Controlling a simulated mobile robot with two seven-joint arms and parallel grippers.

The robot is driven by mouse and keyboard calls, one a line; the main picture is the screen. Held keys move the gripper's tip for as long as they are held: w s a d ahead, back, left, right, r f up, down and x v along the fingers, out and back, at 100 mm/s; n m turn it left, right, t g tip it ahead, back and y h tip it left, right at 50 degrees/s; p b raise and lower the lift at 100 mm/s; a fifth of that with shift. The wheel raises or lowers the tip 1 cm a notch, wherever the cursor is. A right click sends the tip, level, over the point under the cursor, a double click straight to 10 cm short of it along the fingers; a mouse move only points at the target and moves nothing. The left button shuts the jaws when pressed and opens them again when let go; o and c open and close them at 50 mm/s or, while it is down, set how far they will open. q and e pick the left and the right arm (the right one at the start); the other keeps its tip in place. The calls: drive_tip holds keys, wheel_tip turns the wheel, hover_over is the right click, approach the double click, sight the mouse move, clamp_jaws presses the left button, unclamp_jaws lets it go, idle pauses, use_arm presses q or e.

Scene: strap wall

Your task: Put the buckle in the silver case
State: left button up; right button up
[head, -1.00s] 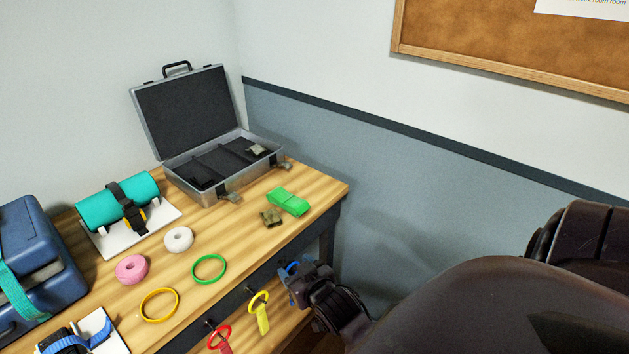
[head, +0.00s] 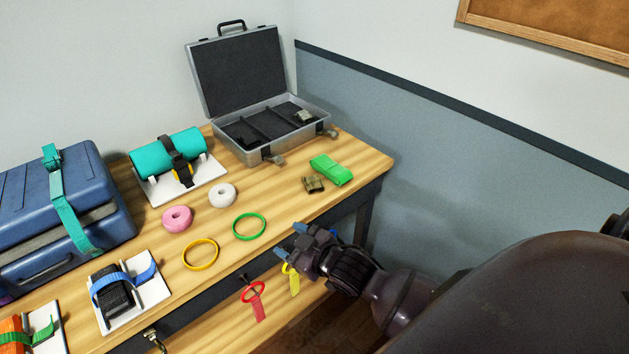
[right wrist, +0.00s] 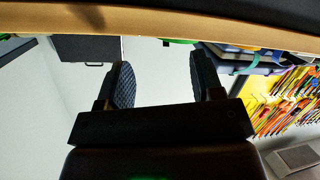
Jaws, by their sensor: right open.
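A small olive-brown buckle (head: 313,184) lies on the wooden table beside a folded green strap. The silver case (head: 225,150) stands open at the back of the table, its lid upright and its dark inside divided into compartments. My left gripper is out of view.
The green strap (head: 331,169) lies right of the buckle. Pink (head: 177,219) and white (head: 222,195) rolls and green (head: 249,227) and yellow (head: 200,254) rings lie left. Red (head: 257,304) and yellow (head: 293,280) tags hang by the front edge. A blue case (head: 60,205) stands far left.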

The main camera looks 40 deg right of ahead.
drive_tip(key=w+r+n+g+y, duration=0.2)
drive_tip(key=w+r+n, duration=1)
drive_tip(key=w+r, duration=0.25)
drive_tip(key=n+g+h+b, duration=0.2)
drive_tip(key=n+g+h, duration=0.5)
drive_tip(key=n, duration=0.7)
hover_over(312, 179)
drive_tip(key=s+a, duration=0.1)
drive_tip(key=s, duration=0.2)
drive_tip(key=shift+g+y, duration=0.3)
drive_tip(key=shift+g, duration=0.3)
wheel_tip(312, 179, down, 8)
drive_tip(key=shift+r, duration=0.1)
drive_tip(key=shift+w+d+f, duration=0.1)
drive_tip(key=shift+w+f, duration=0.25)
drive_tip(key=shift+f, duration=0.3)
drive_tip(key=b+x, duration=0.1)
drive_tip(key=x, duration=0.3)
drive_tip(key=shift+w+d, duration=0.1)
drive_tip(key=shift+d, duration=0.05)
drive_tip(key=shift+w+f, duration=0.2)
drive_tip(key=shift+f, duration=0.2)
